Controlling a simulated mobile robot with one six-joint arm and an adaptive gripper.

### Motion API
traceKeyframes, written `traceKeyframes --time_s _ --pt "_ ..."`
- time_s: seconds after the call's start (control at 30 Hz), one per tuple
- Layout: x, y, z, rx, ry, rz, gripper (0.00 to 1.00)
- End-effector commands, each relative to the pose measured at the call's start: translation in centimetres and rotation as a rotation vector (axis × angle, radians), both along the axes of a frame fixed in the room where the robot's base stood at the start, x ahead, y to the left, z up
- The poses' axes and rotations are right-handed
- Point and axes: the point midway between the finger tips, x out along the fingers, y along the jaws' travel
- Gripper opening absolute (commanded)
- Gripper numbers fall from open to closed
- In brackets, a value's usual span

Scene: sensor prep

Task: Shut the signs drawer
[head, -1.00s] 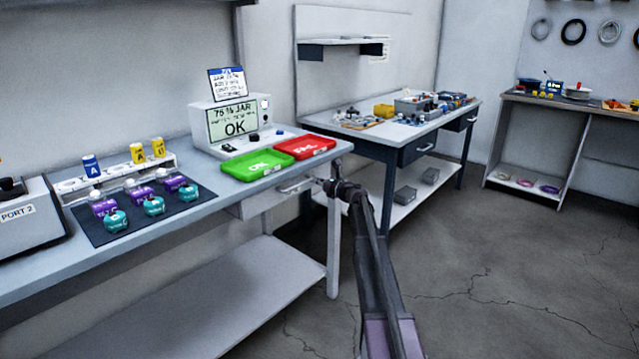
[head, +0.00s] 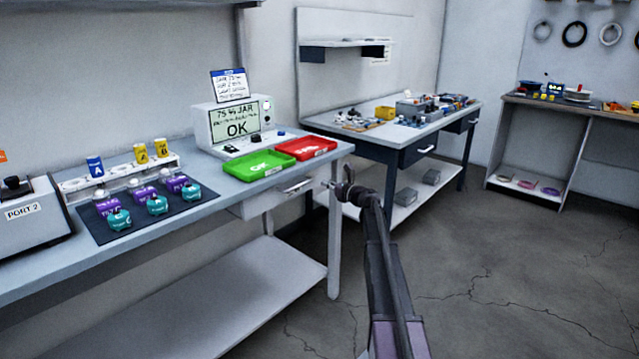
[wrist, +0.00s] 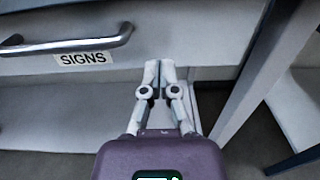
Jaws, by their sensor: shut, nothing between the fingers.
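The signs drawer (head: 268,201) is under the near bench's right end. In the wrist view, its pale front (wrist: 205,35) fills the top, with a "SIGNS" label (wrist: 83,59) and a metal bar handle (wrist: 70,45) at left. The handle also shows in the head view (head: 296,187). My gripper (head: 326,184) is shut and empty, just right of the handle. In the wrist view my gripper's fingertips (wrist: 160,66) lie over the lower part of the drawer front, right of the label. I cannot tell whether they touch it, or how far out the drawer stands.
The bench leg (head: 334,250) stands below my gripper. A green tray (head: 228,170) and a red tray (head: 322,152) sit on the bench above the drawer. A second, dark-framed bench (head: 375,153) stands behind. The floor (head: 490,270) at right is clear.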

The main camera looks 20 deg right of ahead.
Motion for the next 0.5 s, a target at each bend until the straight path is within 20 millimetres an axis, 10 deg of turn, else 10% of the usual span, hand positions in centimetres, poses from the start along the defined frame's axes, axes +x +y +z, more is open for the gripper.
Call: traceKeyframes --time_s 0.5 --pt "-7.4 -3.7 -0.1 -0.001 0.0 -0.002 0.0"
